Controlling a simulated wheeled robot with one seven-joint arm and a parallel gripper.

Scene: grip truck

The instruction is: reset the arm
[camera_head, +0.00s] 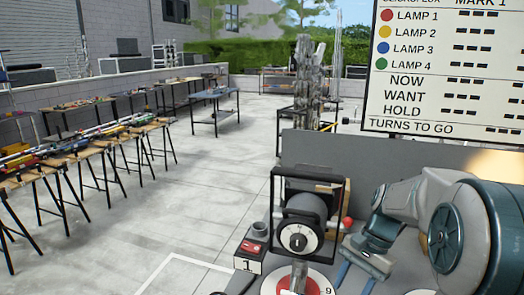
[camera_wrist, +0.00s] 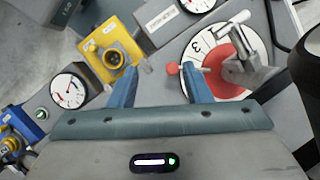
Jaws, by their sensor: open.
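My gripper (camera_head: 356,281) is at the lower right of the head view, at the end of my bent arm. Its two blue fingers are spread, and the wrist view (camera_wrist: 159,74) shows no object clamped between them. Beyond the fingers are a yellow box (camera_wrist: 101,45) with a round dark socket and a white numbered dial (camera_wrist: 195,48) with a red centre. A grey metal handle (camera_wrist: 245,70) crosses the dial.
A black-framed unit with a round dial (camera_head: 299,236) stands left of my gripper, near a red ball (camera_head: 347,222). A lamp board (camera_head: 445,75) rises behind. A gauge (camera_wrist: 69,91) is at left in the wrist view. Tables (camera_head: 85,147) line the left; the grey floor (camera_head: 200,180) between is clear.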

